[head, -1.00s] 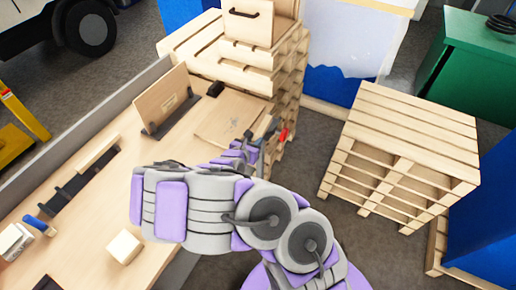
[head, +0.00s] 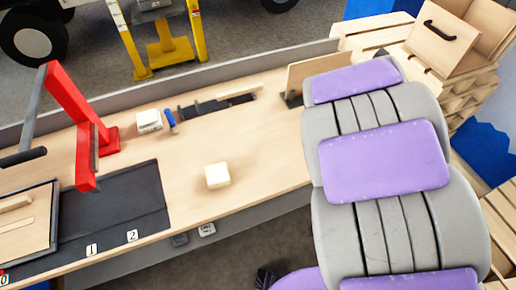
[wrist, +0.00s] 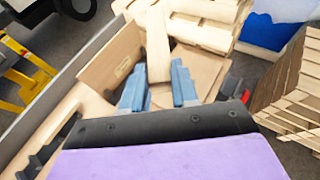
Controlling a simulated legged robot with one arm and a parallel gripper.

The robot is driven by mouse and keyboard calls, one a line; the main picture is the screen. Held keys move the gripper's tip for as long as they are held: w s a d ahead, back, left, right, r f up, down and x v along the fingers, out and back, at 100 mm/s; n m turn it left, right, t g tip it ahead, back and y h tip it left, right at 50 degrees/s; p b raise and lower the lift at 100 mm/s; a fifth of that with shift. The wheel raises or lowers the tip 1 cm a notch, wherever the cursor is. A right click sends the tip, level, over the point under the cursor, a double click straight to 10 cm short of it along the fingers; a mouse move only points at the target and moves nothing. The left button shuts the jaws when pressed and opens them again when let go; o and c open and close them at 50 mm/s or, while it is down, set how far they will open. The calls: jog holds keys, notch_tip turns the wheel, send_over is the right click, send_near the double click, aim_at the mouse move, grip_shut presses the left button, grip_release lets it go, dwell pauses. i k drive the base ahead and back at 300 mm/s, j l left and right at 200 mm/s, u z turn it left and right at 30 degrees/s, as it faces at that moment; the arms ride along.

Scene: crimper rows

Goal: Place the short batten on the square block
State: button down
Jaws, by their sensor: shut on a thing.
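In the wrist view, my gripper (wrist: 158,88) has its blue fingers closed on a pale wooden batten (wrist: 157,45), which stands out lengthwise beyond the fingertips. I take it as the short batten, though its full length is hard to judge. It is held above the bench. In the head view my arm hides the gripper and this batten. The square block (head: 217,176), a small pale cube, sits alone on the bench top, left of my arm. Nothing lies on it.
Another batten (head: 238,92) lies on a dark rack (head: 205,106) at the bench's back. A red press-like frame (head: 86,130), dark mat (head: 110,205) and tray with strips (head: 25,225) are at left. An upright wooden board (head: 312,72) stands near my arm. Bench around the block is clear.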

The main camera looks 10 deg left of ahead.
aim_at(218, 170)
jog(key=u, duration=1.45)
jog(key=k+l+u, duration=0.2)
jog(key=u, duration=0.25)
jog(key=k+l+u, duration=0.25)
jog(key=u, duration=0.2)
